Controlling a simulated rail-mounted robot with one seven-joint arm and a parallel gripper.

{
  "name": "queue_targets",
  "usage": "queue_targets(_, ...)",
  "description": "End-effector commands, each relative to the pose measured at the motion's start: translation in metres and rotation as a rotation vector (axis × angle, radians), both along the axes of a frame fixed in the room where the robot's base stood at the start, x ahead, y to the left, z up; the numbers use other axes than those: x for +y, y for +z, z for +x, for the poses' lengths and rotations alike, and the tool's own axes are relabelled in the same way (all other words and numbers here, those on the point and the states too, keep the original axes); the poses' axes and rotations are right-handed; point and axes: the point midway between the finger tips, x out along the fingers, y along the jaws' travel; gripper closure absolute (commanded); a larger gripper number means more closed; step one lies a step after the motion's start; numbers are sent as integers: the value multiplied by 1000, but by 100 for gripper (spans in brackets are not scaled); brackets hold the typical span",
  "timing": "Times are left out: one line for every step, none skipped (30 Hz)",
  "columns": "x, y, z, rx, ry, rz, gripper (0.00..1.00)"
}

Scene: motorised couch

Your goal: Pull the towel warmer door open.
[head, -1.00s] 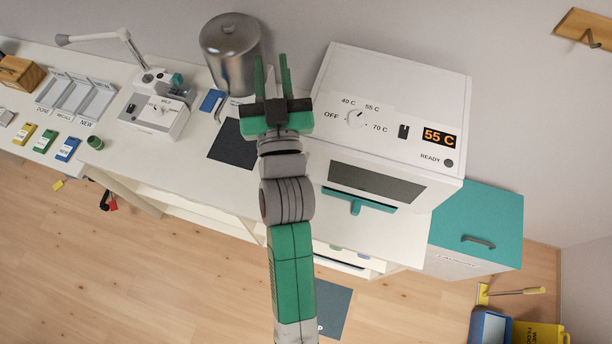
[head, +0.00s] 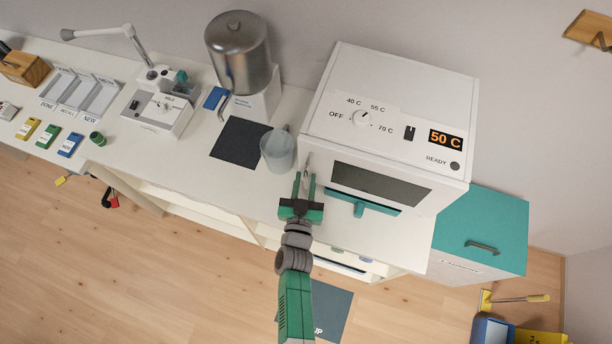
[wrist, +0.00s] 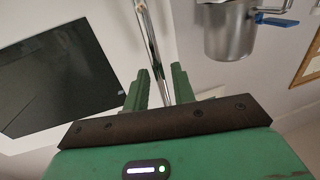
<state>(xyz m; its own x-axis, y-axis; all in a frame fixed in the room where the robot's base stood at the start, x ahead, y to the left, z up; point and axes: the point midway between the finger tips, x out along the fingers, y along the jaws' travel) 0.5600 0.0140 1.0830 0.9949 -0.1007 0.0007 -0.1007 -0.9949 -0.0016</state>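The towel warmer (head: 400,85) is a white box on the counter, with a dial and an orange 50 C display on its top. Its door (head: 380,186) has a dark window and looks shut.
A grey cup (head: 278,150) stands just beyond my gripper, by the dark mat (head: 240,142) and steel dispenser (head: 238,55). A teal-topped cabinet (head: 485,225) stands right of the warmer.

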Motion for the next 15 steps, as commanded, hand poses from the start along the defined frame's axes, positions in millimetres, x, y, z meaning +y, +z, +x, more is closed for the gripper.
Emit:
queue_targets(-1,0,6,0,0,0,74)
queue_targets(-1,0,9,0,0,0,74)
queue_targets(-1,0,12,0,0,0,74)
queue_targets(-1,0,14,0,0,0,74)
queue_targets(-2,0,15,1,0,0,74)
queue_targets(-2,0,15,1,0,0,74)
queue_targets(-2,0,16,1,0,0,74)
queue_targets(-2,0,16,1,0,0,74)
queue_targets(-2,0,16,1,0,0,74)
queue_targets(-2,0,15,1,0,0,74)
queue_targets(-2,0,15,1,0,0,74)
queue_targets(-2,0,15,1,0,0,74)
queue_targets(-2,0,15,1,0,0,80)
queue_targets(-2,0,15,1,0,0,86)
queue_targets(-2,0,15,1,0,0,94)
